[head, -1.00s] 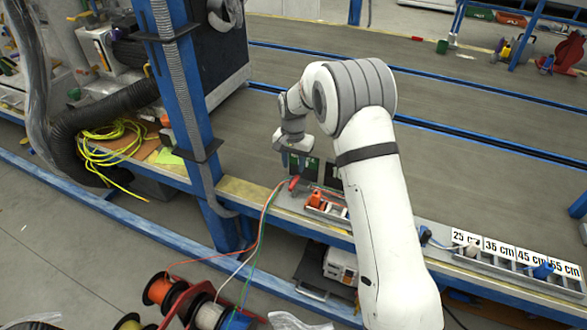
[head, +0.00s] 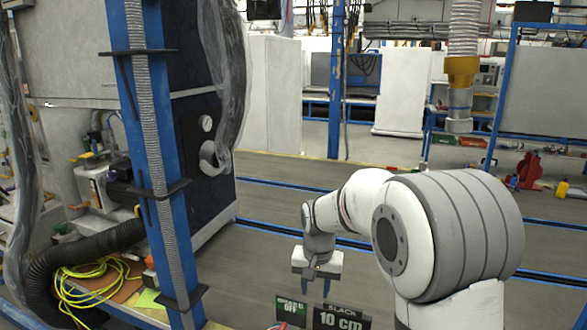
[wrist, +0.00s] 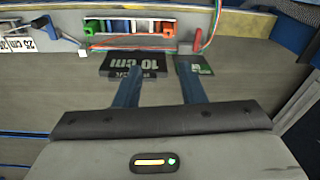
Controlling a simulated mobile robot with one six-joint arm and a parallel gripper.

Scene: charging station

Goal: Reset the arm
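My gripper (head: 316,285) hangs fingers-down at the end of my white arm in the head view. In the wrist view its two blue fingers (wrist: 159,68) stand well apart, with nothing between them. A black sign reading "SLACK 10 cm" (head: 341,318) and a green and black sign ending in "OFF" (head: 291,310) are below the gripper in the head view. Both signs, the black one (wrist: 150,63) and the green one (wrist: 197,66), also show beyond the fingertips in the wrist view. The gripper appears clear of them.
A blue post (head: 155,130) with a grey hose stands left of the arm. A yellow cable coil (head: 85,285) lies at lower left. A rack of coloured parts (wrist: 130,28) and a red-handled tool (wrist: 205,30) lie beyond the signs. Open floor (head: 290,205) lies behind the arm.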

